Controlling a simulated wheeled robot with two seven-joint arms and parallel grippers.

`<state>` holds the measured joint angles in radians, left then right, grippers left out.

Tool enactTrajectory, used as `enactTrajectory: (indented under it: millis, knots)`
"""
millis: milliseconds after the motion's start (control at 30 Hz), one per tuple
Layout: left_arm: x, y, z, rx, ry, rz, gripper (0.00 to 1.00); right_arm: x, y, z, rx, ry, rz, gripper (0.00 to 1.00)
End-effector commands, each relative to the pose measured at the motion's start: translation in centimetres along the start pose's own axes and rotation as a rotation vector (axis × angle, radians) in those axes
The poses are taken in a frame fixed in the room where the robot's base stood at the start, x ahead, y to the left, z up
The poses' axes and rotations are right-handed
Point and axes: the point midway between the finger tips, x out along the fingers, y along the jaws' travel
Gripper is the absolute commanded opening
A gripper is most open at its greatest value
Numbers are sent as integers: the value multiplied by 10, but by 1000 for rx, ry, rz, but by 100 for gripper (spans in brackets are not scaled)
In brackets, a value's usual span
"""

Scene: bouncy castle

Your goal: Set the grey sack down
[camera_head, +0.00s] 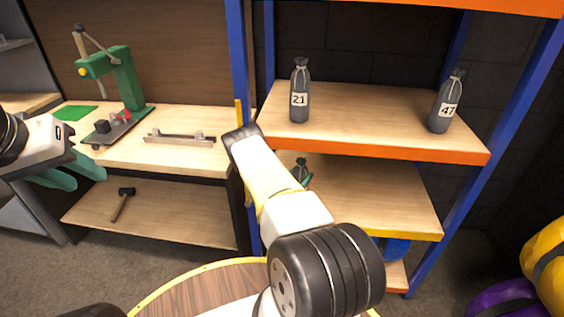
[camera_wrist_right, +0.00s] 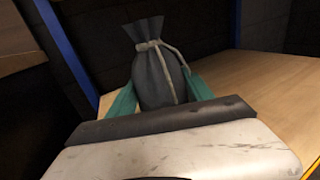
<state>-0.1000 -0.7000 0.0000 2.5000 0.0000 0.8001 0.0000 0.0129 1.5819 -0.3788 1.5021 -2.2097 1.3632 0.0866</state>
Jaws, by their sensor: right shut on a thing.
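A grey sack (camera_wrist_right: 158,75) with a tied neck and a pale cord stands upright between the teal fingers of my right gripper (camera_wrist_right: 158,95) in the right wrist view. My right gripper is shut on it. In the head view my right arm hides most of that gripper, and only the top of the sack (camera_head: 300,168) and a bit of teal finger show, over the middle shelf (camera_head: 385,195). I cannot tell whether the sack's base touches the shelf. My left gripper (camera_head: 75,175) is at the left edge by the workbench, with its teal fingers apart and nothing between them.
Two grey sacks stand on the upper shelf (camera_head: 370,115), one marked 21 (camera_head: 299,100) and one marked 47 (camera_head: 446,105). Blue uprights (camera_head: 239,60) frame the rack. A green press (camera_head: 125,80) stands on the bench. The middle shelf right of my arm is clear. A round table (camera_head: 190,290) is in front.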

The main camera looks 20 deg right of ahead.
Motion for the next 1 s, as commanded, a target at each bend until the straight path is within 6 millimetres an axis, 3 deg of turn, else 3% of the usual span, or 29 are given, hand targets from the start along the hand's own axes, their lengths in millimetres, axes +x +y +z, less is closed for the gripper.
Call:
enactTrajectory:
  millis: [33,133,533,667,1000]
  knots:
    - [0,0,0,0,0,0,36,0,0,-1,0,0,0,63]
    - [0,0,0,0,0,0,36,0,0,0,0,0,0,81]
    - [0,0,0,0,0,0,36,-2,0,2,0,1,1,81]
    - [0,0,0,0,0,0,36,-22,2,2,-2,3,4,81]
    - [0,0,0,0,0,0,36,-94,1,2,-1,2,4,81]
